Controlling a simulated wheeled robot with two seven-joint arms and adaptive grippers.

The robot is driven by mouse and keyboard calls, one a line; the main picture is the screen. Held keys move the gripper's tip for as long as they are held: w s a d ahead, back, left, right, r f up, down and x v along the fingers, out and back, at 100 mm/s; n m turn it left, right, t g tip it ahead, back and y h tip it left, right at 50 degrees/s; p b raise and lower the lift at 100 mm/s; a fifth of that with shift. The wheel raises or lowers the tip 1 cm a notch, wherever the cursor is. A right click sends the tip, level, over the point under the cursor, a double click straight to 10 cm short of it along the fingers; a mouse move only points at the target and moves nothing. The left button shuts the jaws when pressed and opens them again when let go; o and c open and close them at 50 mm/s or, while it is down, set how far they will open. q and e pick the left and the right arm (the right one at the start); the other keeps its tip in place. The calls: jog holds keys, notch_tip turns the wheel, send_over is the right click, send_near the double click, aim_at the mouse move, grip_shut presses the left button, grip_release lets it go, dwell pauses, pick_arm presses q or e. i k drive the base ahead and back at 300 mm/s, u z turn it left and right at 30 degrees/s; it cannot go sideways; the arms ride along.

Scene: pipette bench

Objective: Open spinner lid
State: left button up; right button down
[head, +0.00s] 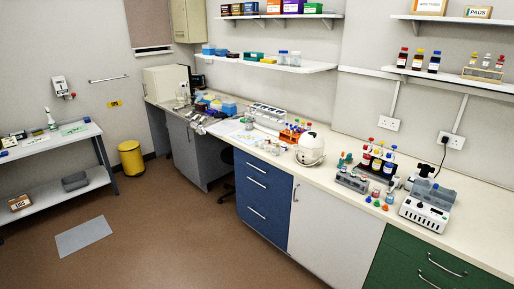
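A white, rounded device (311,149) that looks like the spinner stands on the cream bench (345,160), above the white cupboard door. Its domed top looks shut, but it is too small to make out the lid's edge. Neither of my grippers is in the head view.
Orange racks with tubes (291,135) stand just left of the spinner. To its right are a rack of capped bottles (378,160), several small coloured-cap bottles and a white-and-grey bench device (425,212). A yellow bin (131,158) stands on the floor, which is mostly open.

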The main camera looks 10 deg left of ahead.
aim_at(309, 140)
jog(key=u, duration=0.5)
jog(key=i, duration=1.95)
jog(key=z, duration=0.35)
